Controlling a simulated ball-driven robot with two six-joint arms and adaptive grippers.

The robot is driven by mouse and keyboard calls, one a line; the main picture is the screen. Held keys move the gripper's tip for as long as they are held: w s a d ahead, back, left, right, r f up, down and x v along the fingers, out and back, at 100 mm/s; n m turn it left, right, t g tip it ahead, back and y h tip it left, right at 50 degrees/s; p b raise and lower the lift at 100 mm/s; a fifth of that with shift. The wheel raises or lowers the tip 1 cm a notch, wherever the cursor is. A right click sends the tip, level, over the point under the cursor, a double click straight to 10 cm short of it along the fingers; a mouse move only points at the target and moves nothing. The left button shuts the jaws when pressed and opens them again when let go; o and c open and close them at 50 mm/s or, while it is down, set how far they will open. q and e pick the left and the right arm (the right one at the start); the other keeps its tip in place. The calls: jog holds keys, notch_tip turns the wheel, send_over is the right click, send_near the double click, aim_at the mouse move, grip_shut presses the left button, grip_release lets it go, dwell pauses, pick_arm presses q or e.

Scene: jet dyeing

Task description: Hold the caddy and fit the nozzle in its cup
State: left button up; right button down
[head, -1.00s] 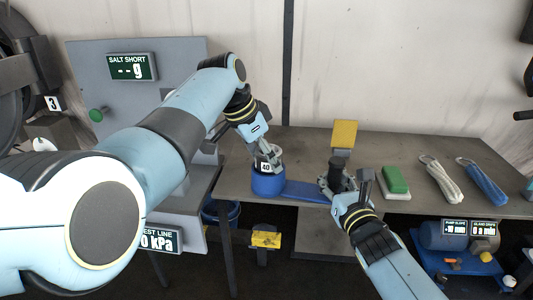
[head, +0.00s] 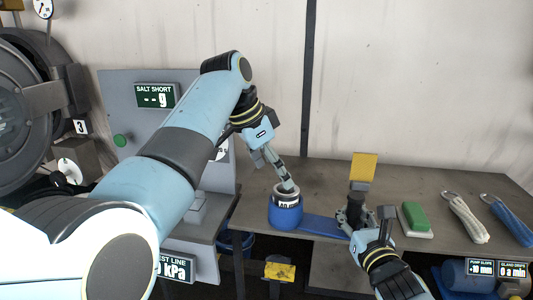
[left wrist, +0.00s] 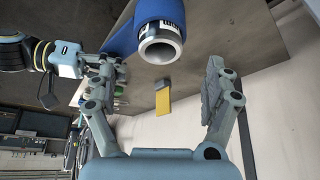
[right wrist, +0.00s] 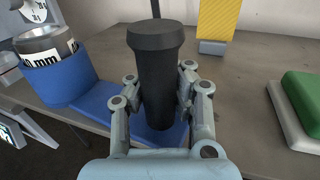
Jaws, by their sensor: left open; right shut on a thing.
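The caddy is a blue cup (head: 286,214) joined to a flat blue base (head: 322,227), with a black post handle (right wrist: 156,75). The metal nozzle (right wrist: 45,44), with a white "40 mm" label, stands roughly upright in the cup, its rim and label above the cup's edge. It also shows in the left wrist view (left wrist: 160,45), where I look toward its open bore. My left gripper (head: 284,174) is open just above the nozzle, its fingers apart and nothing between them. My right gripper (right wrist: 157,95) is shut on the black handle. The nozzle's lower part is hidden in the cup.
A yellow block (head: 364,167) on a grey stand is behind my right gripper. A green-and-white block (head: 415,217) and two rope hanks, white (head: 465,217) and blue (head: 511,219), lie to the right on the grey table (head: 400,182). A grey panel machine stands left.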

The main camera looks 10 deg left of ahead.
pick_arm(q)
jog(key=v, duration=0.5)
pick_arm(e)
jog(key=c, duration=1.2)
grip_release()
jog(key=shift+s, duration=0.1)
